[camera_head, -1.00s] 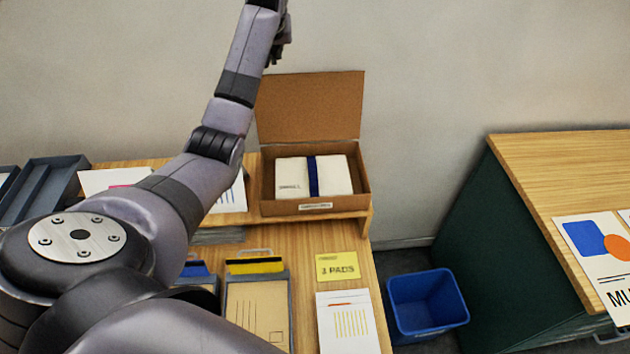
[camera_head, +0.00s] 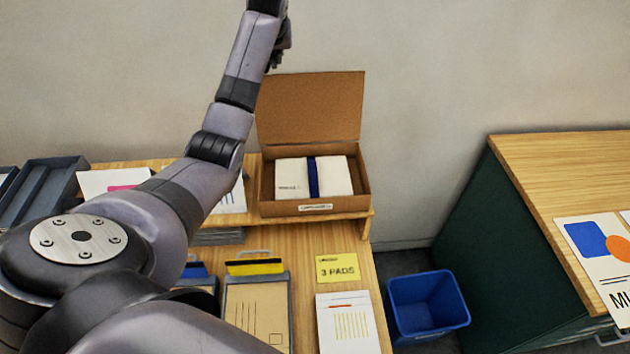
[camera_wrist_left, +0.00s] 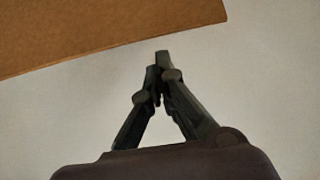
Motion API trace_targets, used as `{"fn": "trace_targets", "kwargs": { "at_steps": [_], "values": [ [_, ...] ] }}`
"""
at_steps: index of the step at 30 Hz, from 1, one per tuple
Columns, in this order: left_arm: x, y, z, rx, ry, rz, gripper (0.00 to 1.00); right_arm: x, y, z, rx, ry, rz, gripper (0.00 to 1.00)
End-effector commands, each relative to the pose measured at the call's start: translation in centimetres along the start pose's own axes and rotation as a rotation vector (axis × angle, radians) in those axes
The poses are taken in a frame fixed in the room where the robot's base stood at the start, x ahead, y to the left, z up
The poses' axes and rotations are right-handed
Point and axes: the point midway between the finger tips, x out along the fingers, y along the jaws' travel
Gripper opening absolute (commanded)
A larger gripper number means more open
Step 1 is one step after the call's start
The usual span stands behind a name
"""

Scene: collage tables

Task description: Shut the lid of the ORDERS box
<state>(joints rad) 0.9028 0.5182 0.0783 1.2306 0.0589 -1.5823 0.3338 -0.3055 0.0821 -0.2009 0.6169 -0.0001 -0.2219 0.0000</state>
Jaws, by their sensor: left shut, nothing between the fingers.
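The ORDERS box (camera_head: 315,208) is a brown cardboard box on the raised wooden shelf, with a label on its front too blurred to read. Its lid (camera_head: 312,108) stands up open at the back. A white bundle (camera_head: 290,178) with a dark blue band lies inside. My left arm reaches up past the left side of the box. My left gripper (camera_head: 276,62) is near the lid's upper left corner. In the left wrist view my left gripper (camera_wrist_left: 160,58) has its fingertips together, empty, just below the edge of the brown lid (camera_wrist_left: 110,28), apparently apart from it. My right gripper is not in view.
A grey tray (camera_head: 47,190) and papers (camera_head: 112,182) are left of the box. Envelope holders (camera_head: 257,310), a yellow note (camera_head: 337,267) and a white pad (camera_head: 346,325) lie in front. A blue bin (camera_head: 428,303) stands on the floor before a second table (camera_head: 570,165).

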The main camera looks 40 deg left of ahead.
Motion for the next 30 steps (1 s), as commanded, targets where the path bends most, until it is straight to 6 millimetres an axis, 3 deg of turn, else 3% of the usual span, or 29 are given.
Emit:
{"fn": "trace_targets", "kwargs": {
  "at_steps": [19, 30],
  "values": [
    [0.1, 0.0, 0.1, 0.0, 0.0, 0.0, 0.0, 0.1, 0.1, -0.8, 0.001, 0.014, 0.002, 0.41],
    [1.2, 0.0, 0.9, 0.0, 0.0, 0.0, 0.0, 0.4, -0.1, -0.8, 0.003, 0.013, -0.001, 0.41]
  ]
}}
